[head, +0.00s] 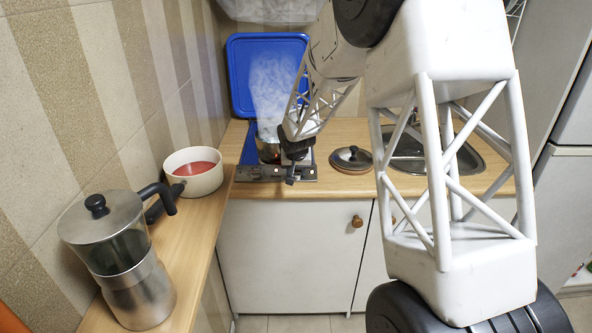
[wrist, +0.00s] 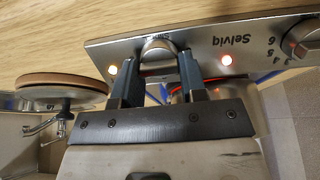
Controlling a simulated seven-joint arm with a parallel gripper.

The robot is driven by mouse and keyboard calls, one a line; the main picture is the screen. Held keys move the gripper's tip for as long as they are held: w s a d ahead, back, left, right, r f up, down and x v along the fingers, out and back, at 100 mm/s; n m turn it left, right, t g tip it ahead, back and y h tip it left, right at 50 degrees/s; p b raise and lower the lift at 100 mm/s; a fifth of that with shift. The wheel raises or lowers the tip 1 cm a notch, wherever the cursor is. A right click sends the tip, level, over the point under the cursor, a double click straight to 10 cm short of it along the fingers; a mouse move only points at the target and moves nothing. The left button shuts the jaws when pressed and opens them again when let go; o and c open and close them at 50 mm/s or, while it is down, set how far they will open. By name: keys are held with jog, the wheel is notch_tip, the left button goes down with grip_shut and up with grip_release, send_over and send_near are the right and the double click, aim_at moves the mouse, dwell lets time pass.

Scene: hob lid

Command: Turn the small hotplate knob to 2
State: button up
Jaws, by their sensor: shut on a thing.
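My gripper (wrist: 157,75) is shut on a rounded metal knob (wrist: 159,47) on the hob's front panel (wrist: 205,38). One finger stands on each side of the knob. The scale around this knob is mostly hidden by the fingers, so I cannot read its setting. A second knob (wrist: 303,40) with numbers beside it is at the right edge of the wrist view. In the head view my gripper (head: 290,178) is at the right part of the hob's front (head: 308,172). Two lamps glow on the panel, one at left (wrist: 113,70) and one at right (wrist: 226,59).
A steaming pot (head: 268,152) stands on the hob, beside my gripper. The blue hob lid (head: 240,75) is raised behind. A pan lid (head: 351,158) and the sink (head: 468,160) are to the right. A white pot (head: 205,183) and a coffee press (head: 140,290) stand on the left counter.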

jog(key=shift+n, duration=0.4)
jog(key=n, duration=0.5)
jog(key=shift+a+h, duration=0.2)
jog(key=shift+h, duration=0.2)
jog(key=n, duration=0.6)
jog(key=shift+s+a+t+h, duration=0.1)
jog(key=shift+s+t+h, duration=0.05)
jog(key=shift+t+h, duration=0.2)
jog(key=n, duration=0.5)
jog(key=shift+s+f+n+t, duration=0.15)
jog(key=shift+n+t, duration=0.2)
jog(key=shift+n, duration=0.05)
jog(key=n, duration=0.5)
jog(key=shift+s+n+t, duration=0.15)
jog(key=shift+n+t, duration=0.15)
jog(key=shift+n, duration=0.1)
jog(key=shift+f, duration=0.1)
jog(key=o, duration=0.9)
